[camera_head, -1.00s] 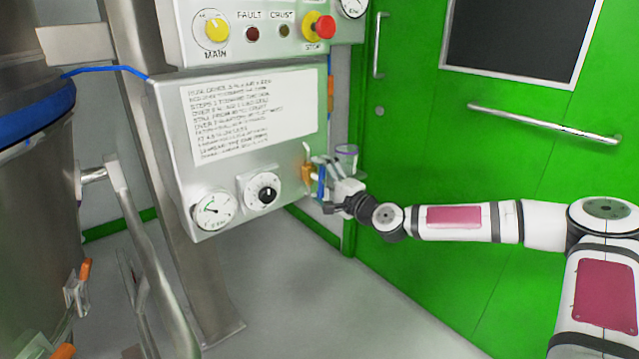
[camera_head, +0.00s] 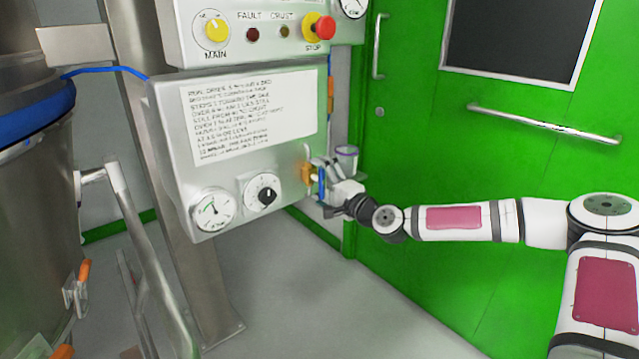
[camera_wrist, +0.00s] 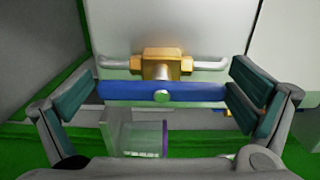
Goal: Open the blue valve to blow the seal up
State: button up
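The blue valve handle (camera_wrist: 185,92) lies straight across the wrist view, in line with the pipe (camera_wrist: 208,63) behind it. A silvery round bolt sits at its middle, over the brass valve body (camera_wrist: 158,60). In the head view the blue handle (camera_head: 322,182) stands upright on the cabinet's right side, beside the brass body (camera_head: 305,172). My gripper (camera_wrist: 163,100) is open wide, with one dark-padded finger by each end of the handle. I cannot tell whether the pads touch it. In the head view my gripper (camera_head: 330,192) partly hides the handle.
The grey cabinet (camera_head: 245,185) carries a dial gauge (camera_head: 213,210) and a black knob (camera_head: 265,194). A clear cup-like part (camera_wrist: 138,135) is just below the handle in the wrist view. A green door (camera_head: 440,140) stands behind my arm.

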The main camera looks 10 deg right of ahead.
jog(key=v, duration=1.2)
dwell(0.3)
